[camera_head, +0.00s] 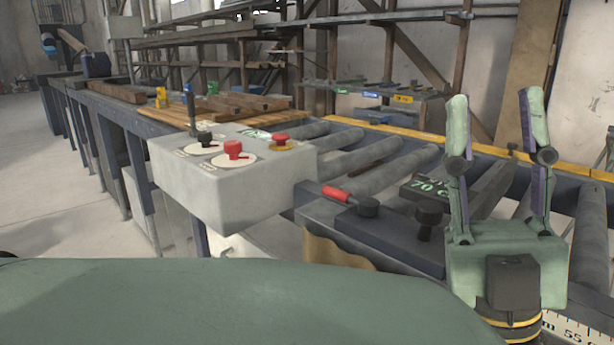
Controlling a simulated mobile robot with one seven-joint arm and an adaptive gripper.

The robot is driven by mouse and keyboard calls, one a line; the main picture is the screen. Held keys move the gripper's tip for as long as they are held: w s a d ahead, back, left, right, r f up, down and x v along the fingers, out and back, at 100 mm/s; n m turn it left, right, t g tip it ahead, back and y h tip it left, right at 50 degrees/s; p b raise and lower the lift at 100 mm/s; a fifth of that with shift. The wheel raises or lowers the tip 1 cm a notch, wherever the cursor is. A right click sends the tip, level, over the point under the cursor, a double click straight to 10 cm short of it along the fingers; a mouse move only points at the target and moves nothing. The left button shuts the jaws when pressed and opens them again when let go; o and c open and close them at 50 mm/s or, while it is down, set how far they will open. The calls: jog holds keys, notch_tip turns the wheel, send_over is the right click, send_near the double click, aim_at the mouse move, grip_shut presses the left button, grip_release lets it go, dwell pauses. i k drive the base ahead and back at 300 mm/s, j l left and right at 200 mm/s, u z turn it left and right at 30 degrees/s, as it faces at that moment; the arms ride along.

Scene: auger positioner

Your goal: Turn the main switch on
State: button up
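A grey control box (235,185) stands left of centre at the side of the roller line. On its top is a red rotary knob (233,149) on a round white plate. A black knob (204,138) on another white plate sits behind it, and a red push button (281,140) on a yellow plate is to its right. The labels are too small to read, so I cannot tell for certain which is the main switch or its position. My gripper (495,103) is at the right, pointing up, its fingers spread wide with nothing between them, well apart from the box.
A dark clamp with a red-handled lever (337,193) and a black knob (368,206) lies between the box and my gripper. Rollers (390,170) run behind. Timber (190,115) lies on the line at the back left. Open floor (50,215) is at the left.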

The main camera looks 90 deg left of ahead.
aim_at(232, 148)
jog(key=u, duration=0.5)
jog(key=j+u, duration=0.15)
jog(key=u, duration=0.8)
